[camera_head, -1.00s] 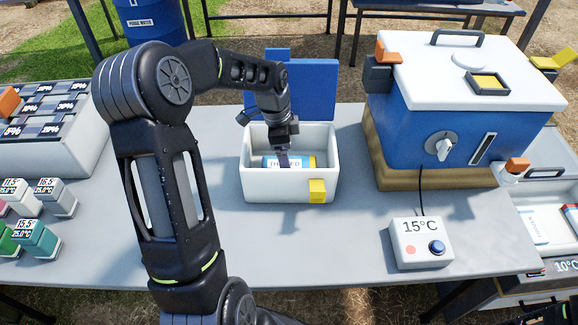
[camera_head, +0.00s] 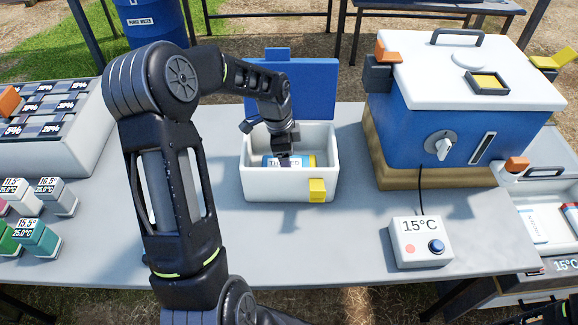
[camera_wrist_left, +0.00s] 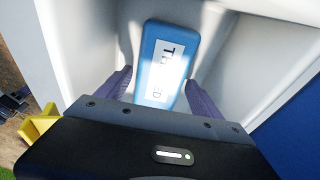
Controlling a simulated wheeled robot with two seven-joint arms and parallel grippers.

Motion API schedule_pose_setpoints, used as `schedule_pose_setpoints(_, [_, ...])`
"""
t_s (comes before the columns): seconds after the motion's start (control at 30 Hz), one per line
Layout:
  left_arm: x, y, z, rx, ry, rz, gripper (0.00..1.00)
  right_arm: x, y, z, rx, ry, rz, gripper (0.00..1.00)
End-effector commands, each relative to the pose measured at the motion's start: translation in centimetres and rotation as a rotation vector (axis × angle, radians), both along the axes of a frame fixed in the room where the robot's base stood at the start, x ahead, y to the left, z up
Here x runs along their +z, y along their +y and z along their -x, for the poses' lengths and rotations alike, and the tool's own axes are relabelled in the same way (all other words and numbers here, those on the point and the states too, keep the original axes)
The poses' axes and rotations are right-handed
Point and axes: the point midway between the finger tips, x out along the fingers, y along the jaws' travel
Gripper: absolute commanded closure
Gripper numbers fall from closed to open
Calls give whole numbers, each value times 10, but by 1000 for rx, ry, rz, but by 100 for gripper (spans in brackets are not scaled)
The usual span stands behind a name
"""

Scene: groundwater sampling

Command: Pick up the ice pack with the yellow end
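The ice pack (camera_head: 311,161) with the yellow end lies flat in a white box (camera_head: 270,184), its yellow end to the right. Its blue body with a white label also shows in the left wrist view (camera_wrist_left: 162,62); there the yellow end is out of sight. The label is only partly readable. My left gripper (camera_head: 284,160) points down into the box over the pack. In the left wrist view my left gripper (camera_wrist_left: 161,92) is open, one finger on each side of the pack, with gaps visible. My right gripper is out of view.
The box walls stand close around my left gripper. Its blue lid (camera_head: 310,88) is raised behind it, and a yellow latch (camera_head: 317,190) sits in front. A blue cooler (camera_head: 430,125) and a 15°C control box (camera_head: 421,243) stand to the right. Sample blocks (camera_head: 36,238) stand at the left.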

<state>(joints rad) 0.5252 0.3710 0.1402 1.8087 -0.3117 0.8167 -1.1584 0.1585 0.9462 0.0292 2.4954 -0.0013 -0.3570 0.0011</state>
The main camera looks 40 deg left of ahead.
Motion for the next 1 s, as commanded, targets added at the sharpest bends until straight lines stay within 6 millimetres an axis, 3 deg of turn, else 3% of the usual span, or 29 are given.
schedule_pose_setpoints(0.8, [0,0,0,0,0,0,92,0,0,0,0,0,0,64])
schedule_pose_setpoints(1.0, [1,0,0,0,-1,-1,93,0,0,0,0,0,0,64])
